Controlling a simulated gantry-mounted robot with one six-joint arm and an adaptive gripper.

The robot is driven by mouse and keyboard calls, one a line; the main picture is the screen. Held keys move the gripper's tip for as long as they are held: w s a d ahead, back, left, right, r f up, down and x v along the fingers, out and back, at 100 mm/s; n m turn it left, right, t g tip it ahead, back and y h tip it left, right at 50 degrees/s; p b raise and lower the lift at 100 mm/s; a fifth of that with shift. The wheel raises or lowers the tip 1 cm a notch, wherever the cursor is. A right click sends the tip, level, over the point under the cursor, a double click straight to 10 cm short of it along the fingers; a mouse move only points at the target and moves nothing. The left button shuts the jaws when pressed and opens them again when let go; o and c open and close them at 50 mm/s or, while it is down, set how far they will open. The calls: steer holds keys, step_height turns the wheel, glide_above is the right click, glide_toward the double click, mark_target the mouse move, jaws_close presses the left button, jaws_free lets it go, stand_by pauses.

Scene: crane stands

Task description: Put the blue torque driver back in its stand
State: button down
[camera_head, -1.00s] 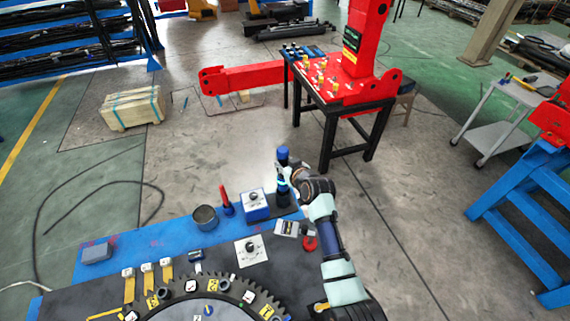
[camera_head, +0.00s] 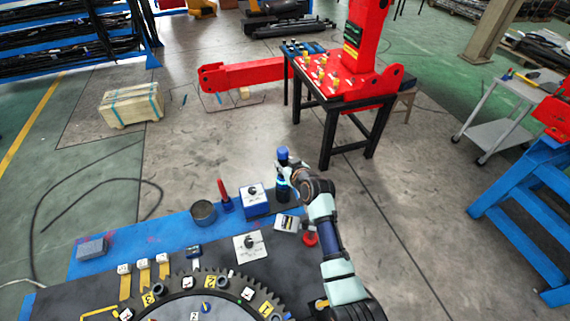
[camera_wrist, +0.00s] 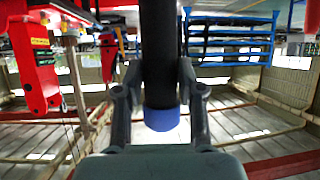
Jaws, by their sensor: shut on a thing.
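The blue torque driver (camera_head: 283,155) is upright at the bench's back right edge, with a blue cap on top and a dark body below. My gripper (camera_head: 287,182) is shut around its body from the right. In the wrist view the driver's black shaft (camera_wrist: 159,60) runs between the two fingers of my gripper (camera_wrist: 160,92), with its blue end just past them. The driver's lower end meets a dark area at the bench edge. I cannot tell its stand apart there, nor whether the driver is seated or just above.
A blue box with a white dial top (camera_head: 253,197) stands close left of the driver. A red-handled tool (camera_head: 224,194) and a grey cup (camera_head: 203,212) are further left. A white-and-dark block (camera_head: 286,223) and a red piece (camera_head: 310,238) lie in front.

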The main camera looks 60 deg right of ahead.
steer(key=shift+f+b, duration=0.6)
steer(key=shift+f, duration=0.1)
steer(key=c, duration=0.6)
jaws_free()
steer(key=shift+d, duration=0.1)
steer(key=shift+c, duration=0.2)
steer(key=shift+f, duration=0.25)
steer(key=p+v, duration=0.5)
steer(key=shift+r, duration=0.1)
steer(key=v, duration=1.2)
